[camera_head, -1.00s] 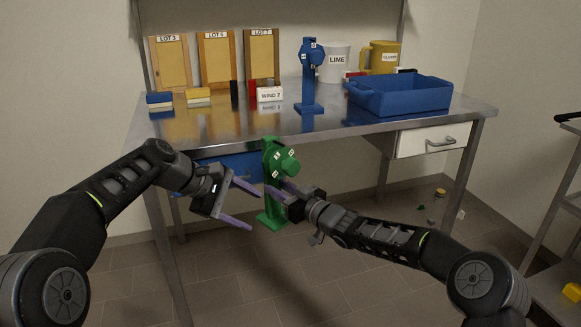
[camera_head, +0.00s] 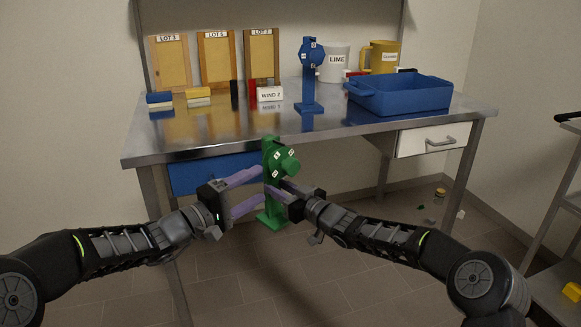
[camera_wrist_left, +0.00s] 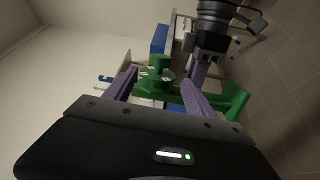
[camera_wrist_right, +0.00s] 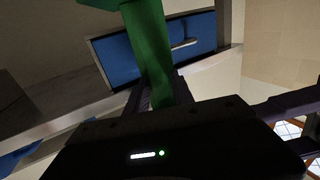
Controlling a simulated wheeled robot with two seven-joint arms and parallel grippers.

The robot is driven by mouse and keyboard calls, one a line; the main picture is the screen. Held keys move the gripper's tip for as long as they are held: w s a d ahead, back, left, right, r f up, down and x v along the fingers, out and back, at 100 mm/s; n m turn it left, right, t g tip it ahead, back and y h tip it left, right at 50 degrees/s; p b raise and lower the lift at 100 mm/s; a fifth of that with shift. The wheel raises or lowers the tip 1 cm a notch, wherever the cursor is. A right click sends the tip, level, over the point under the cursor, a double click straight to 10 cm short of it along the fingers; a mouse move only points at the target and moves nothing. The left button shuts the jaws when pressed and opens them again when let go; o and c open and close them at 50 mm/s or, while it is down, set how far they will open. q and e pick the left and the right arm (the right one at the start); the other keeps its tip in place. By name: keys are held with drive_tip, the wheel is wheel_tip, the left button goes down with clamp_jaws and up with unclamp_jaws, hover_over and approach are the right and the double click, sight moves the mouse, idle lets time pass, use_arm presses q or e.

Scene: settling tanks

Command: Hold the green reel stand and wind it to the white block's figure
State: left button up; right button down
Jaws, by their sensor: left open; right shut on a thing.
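The green reel stand (camera_head: 271,200) is held upright in the air in front of the bench, with its numbered reel and knob (camera_head: 285,161) near the top. My right gripper (camera_head: 279,191) is shut on the stand's post, which also shows in the right wrist view (camera_wrist_right: 150,55). My left gripper (camera_head: 262,189) is open, its purple fingers on the left side of the stand. In the left wrist view the reel (camera_wrist_left: 155,76) lies between the spread fingers; I cannot tell whether they touch it. The white block (camera_head: 270,94) on the bench reads "WIND 2".
On the bench (camera_head: 220,130) stand a blue reel stand (camera_head: 308,85), a blue bin (camera_head: 400,97), a LIME mug (camera_head: 334,65), a yellow mug (camera_head: 382,57) and wooden lot boards (camera_head: 216,60). A shelf cart (camera_head: 560,200) is at right. Small bits lie on the floor.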

sight(283, 170)
use_arm(q)
drive_tip(key=shift+d, duration=0.15)
drive_tip(key=x, duration=1.2)
drive_tip(key=shift+c, duration=0.2)
drive_tip(key=c, duration=1.3)
